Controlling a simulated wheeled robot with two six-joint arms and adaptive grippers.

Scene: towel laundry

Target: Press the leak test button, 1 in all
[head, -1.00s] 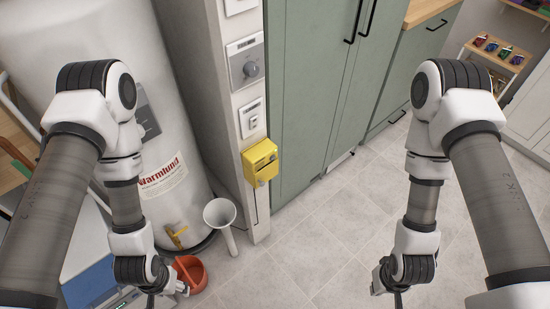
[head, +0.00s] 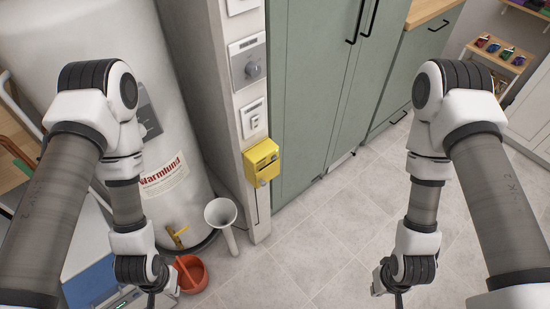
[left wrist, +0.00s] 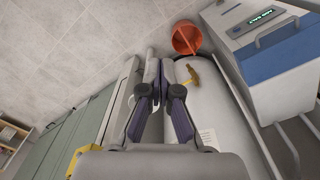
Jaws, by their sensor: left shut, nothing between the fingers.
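A yellow box (head: 262,165) is fixed low on the narrow pale wall panel, with a small round knob-like part low on its front. I cannot read a label on it, and no button marked leak test is legible. Its yellow also shows at the lower left of the left wrist view (left wrist: 96,122). My left gripper (left wrist: 160,68) is shut and empty, apart from the box. In the head view its fingers are mostly hidden, low beside the orange bucket (head: 193,273). My right gripper (head: 398,297) hangs low above the floor, its fingers cut off by the picture edge.
A white water heater (head: 180,110) stands at left, with a yellow valve (head: 177,238) and a white funnel (head: 221,213) near its base. A dial unit (head: 248,63) and a switch plate (head: 253,118) sit above the box. Green cabinets (head: 310,95) stand behind; the tiled floor (head: 320,240) is clear.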

